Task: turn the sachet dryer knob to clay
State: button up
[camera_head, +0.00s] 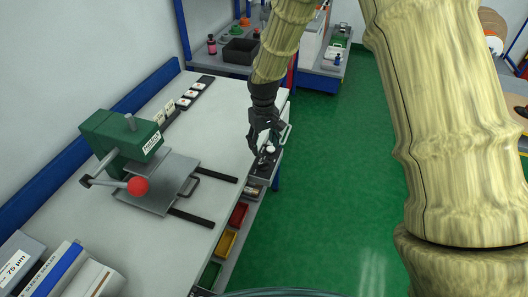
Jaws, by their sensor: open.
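My gripper (265,143) is open, pointing down over the right edge of the white bench. Just below its fingers is a small dark unit (262,170) at the bench edge. A pale round knob (270,150) shows on it, close to the fingertips. I cannot tell whether the fingers touch it or are around it. The lettering on the unit and the knob's setting are too small to read, so I cannot confirm that this is the sachet dryer. The gripper hides part of the unit.
A green press (118,138) with a red ball handle (138,187) stands on the bench (95,225). Boxes lie at its near left corner. Coloured bins (226,243) sit under the bench edge. A shelf with bottles stands behind. The green floor (335,190) at right is clear.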

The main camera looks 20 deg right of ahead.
jog(key=shift+r, duration=1.4)
jog(key=s+d+f+m+b, duration=0.1)
jog(key=s+f, duration=0.8)
jog(key=f, duration=0.3)
jog(key=s+f+b, duration=0.1)
jog(key=s+f, duration=0.9)
jog(key=f, duration=0.1)
jog(key=s+d+f+m, duration=0.1)
jog(key=s+f, duration=0.3)
jog(key=s, duration=0.7)
jog(key=s+d+f, duration=0.2)
jog(key=s+f, duration=0.2)
jog(key=s, duration=0.7)
jog(key=shift+s+d+f+m+b, duration=0.2)
jog(key=shift+d+f+m+b, duration=0.1)
jog(key=shift+d+m+b, duration=0.15)
